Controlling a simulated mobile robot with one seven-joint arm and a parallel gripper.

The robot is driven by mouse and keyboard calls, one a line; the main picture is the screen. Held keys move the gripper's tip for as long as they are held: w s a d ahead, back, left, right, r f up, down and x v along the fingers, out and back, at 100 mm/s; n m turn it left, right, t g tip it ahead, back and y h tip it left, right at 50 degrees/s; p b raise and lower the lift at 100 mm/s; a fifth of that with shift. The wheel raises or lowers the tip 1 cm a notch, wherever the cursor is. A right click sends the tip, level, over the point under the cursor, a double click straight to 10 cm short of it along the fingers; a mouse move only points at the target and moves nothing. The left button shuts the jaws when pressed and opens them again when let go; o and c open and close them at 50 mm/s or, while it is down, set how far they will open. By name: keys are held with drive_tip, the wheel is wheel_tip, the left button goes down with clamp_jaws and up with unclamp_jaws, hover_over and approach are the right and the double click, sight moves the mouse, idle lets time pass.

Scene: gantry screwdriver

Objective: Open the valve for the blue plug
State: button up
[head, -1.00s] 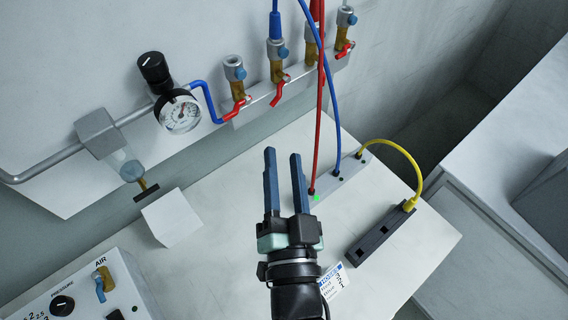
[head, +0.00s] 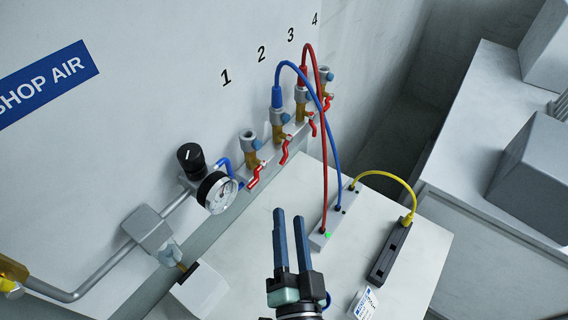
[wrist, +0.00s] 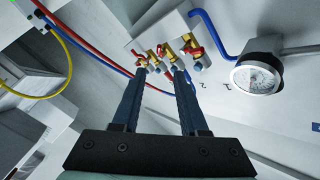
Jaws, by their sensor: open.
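The blue plug (head: 277,97) sits on top of the valve under number 2 on the wall manifold, with a blue hose arching from it. Below it is that valve's red lever (head: 285,150), slanting down and left. My gripper (head: 289,212) is open and empty, in front of and below the valve row, apart from the levers. In the wrist view, my gripper (wrist: 158,72) has its two dark blue fingers spread, pointing toward the brass valves with red levers. The fingertips overlap the valves in that picture; the blue plug is hard to make out there.
Neighbouring red levers are under number 1 (head: 254,176) and number 3 (head: 313,125); a red plug (head: 302,75) sits on valve 3. Red and blue hoses hang down to a grey block (head: 318,240) on the bench. A pressure gauge (head: 217,193) stands left.

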sight(284, 161)
drive_tip(key=w, duration=1.2)
drive_tip(key=shift+w+a+p, duration=0.2)
drive_tip(key=shift+a+p, duration=0.15)
drive_tip(key=shift+a, duration=0.05)
clamp_jaws()
